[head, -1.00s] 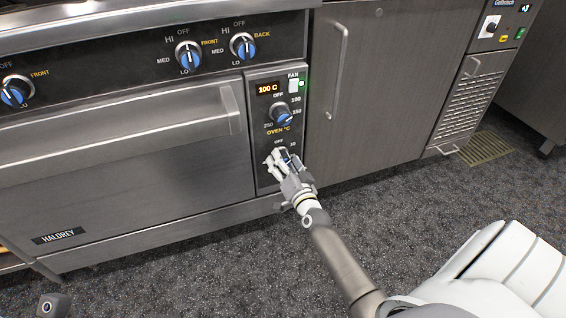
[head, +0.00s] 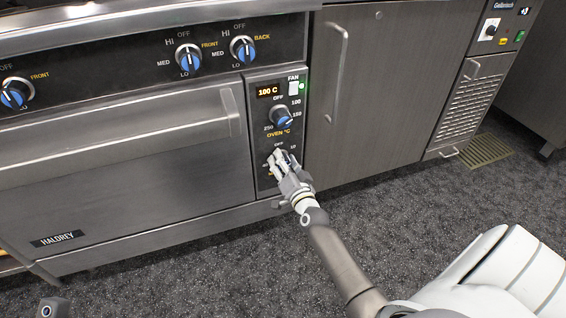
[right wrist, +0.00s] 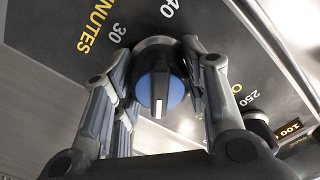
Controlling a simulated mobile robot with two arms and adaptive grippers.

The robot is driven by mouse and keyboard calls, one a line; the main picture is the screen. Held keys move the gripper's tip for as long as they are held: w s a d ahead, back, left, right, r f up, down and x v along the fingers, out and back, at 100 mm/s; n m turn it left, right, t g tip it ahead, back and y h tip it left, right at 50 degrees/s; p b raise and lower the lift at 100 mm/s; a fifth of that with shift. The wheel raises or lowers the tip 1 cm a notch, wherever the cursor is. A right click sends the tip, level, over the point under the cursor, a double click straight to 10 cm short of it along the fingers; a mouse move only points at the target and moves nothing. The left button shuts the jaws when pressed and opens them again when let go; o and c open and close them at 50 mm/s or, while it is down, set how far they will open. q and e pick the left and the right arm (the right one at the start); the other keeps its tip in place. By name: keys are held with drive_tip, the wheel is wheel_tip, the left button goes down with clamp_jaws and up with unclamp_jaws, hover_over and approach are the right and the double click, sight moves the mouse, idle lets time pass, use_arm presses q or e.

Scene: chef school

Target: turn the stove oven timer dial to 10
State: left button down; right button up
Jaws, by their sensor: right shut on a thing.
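The timer dial (right wrist: 160,92) is a blue-faced knob with a dark rim and a white pointer mark, low on the oven control panel (head: 263,182). In the head view my right gripper (head: 282,160) covers most of it. In the right wrist view the same gripper (right wrist: 163,85) has its fingers on either side of the dial, shut on it. The white mark points toward the bottom of that view. The labels 30, 40 and MINUTES show beside the dial; in the head view OFF and 10 show above it.
The oven temperature dial (head: 281,116) sits just above, under a 100 C display (head: 270,91) and a lit fan switch (head: 294,88). The oven door handle (head: 233,112) juts out at the left. A cabinet door (head: 366,95) stands at the right. The floor in front is clear.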

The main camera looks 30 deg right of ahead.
drive_tip(key=shift+m, duration=0.4)
drive_tip(key=o, duration=1)
drive_tip(key=v, duration=1.2)
